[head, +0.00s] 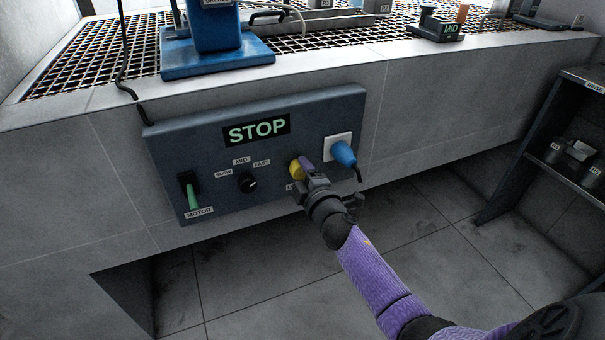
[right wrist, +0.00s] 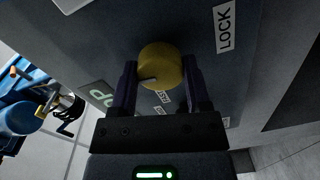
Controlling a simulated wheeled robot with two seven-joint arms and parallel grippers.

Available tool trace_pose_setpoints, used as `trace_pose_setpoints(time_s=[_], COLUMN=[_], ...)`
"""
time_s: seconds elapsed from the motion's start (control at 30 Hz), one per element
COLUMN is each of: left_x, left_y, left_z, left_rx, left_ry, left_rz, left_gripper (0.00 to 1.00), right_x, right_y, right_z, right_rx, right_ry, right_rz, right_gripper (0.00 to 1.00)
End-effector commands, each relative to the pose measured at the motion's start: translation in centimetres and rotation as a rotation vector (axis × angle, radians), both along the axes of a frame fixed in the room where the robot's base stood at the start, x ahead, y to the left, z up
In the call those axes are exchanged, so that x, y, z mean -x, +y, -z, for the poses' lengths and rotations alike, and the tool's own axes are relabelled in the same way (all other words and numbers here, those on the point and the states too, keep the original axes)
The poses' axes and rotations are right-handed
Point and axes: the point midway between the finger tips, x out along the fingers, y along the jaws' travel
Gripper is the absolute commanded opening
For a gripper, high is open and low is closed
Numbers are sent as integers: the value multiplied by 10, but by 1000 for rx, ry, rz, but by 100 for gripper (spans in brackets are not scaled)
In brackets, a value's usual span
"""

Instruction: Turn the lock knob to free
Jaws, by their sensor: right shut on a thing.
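The lock knob (head: 295,170) is a yellow round knob on the grey control panel (head: 220,150). In the right wrist view the yellow knob (right wrist: 160,66) sits between the two fingers, with a LOCK label (right wrist: 225,27) near it. My right gripper (head: 302,168) is shut on the knob, and its fingers (right wrist: 158,85) lie on both sides of it. The finger and wrist partly hide the knob and the labels under it in the head view. My left gripper is not in view.
The panel also carries a STOP display (head: 256,130), a green motor switch (head: 191,191), a black speed knob (head: 247,183) and a blue plug (head: 344,154) close right of my gripper. A blue machine base (head: 216,58) stands on the grating above. A dark shelf (head: 545,150) is at right.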

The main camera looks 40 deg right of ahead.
Motion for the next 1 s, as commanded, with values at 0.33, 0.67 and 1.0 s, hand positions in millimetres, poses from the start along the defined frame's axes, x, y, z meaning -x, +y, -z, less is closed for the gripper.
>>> trace_pose_setpoints(time_s=[0.33, 0.67, 1.0], left_x=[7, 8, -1], left_y=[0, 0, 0], left_z=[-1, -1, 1], left_rx=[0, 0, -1], left_ry=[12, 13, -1], left_rz=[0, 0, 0], left_gripper=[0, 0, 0], right_x=[0, 0, 0], right_y=[0, 0, 0], right_z=[1, 1, 1], right_rx=[94, 104, 104], right_ry=[25, 28, 26], right_rz=[0, -1, 0], right_gripper=[2, 2, 96])
